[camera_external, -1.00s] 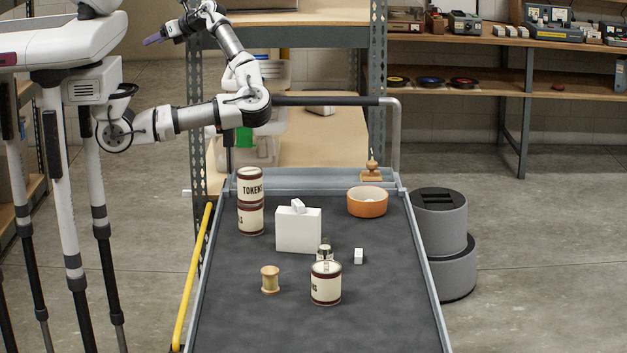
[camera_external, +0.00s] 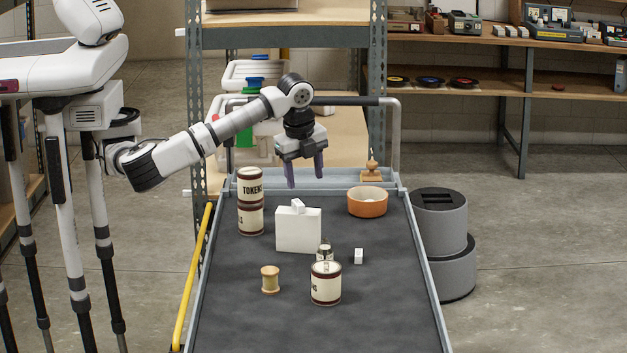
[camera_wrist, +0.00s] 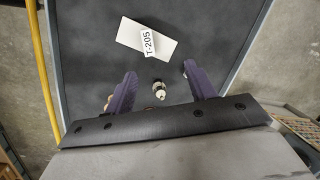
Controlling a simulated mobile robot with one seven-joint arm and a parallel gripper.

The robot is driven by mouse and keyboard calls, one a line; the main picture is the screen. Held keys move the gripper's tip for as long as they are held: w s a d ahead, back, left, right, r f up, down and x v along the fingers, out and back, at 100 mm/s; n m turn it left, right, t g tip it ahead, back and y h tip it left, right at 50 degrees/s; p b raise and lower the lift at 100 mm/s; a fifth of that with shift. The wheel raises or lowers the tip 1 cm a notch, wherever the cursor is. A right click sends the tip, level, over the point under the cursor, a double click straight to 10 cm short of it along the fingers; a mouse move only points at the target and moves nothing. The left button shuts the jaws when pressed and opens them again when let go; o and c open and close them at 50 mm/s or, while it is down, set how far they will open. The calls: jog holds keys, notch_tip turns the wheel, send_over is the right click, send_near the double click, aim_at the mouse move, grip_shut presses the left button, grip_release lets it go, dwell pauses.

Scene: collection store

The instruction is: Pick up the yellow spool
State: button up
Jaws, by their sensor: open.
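The yellow spool (camera_external: 270,280) stands upright on the dark top of the cart, left of a cream tin with dark red bands (camera_external: 326,284). It has tan flanges and a yellowish winding. My gripper (camera_external: 305,180) hangs fingers-down above the far part of the cart, open and empty, well above and beyond the spool. In the wrist view the purple fingers of my gripper (camera_wrist: 160,72) are spread apart. A small tan bit shows beside the left finger there; I cannot tell whether it is the spool.
A white box (camera_external: 298,232) with a small white block on top stands mid-cart; a small bottle (camera_external: 325,250) and white cube (camera_external: 358,256) are near it. Stacked tins (camera_external: 250,203) stand left, an orange bowl (camera_external: 367,203) right. The cart's front is clear.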

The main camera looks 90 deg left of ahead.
jog(key=m+g+h+b, duration=0.1)
jog(key=m+h, duration=0.1)
send_over(270, 270)
notch_tip(270, 270, down, 2)
jog(key=f, duration=0.8)
jog(key=shift+s+f+p, duration=0.1)
jog(key=shift+s+p, duration=0.2)
jog(key=shift+p, duration=0.05)
jog(key=shift+w+a+f+p, duration=0.15)
jog(key=shift+f+p, duration=0.25)
jog(key=shift+f, duration=1.1)
jog(key=shift+w+f+p, duration=0.15)
jog(key=shift+f+p, duration=0.2)
jog(key=shift+f, duration=1.1)
jog(key=c, duration=0.9)
jog(key=shift+r, duration=0.15)
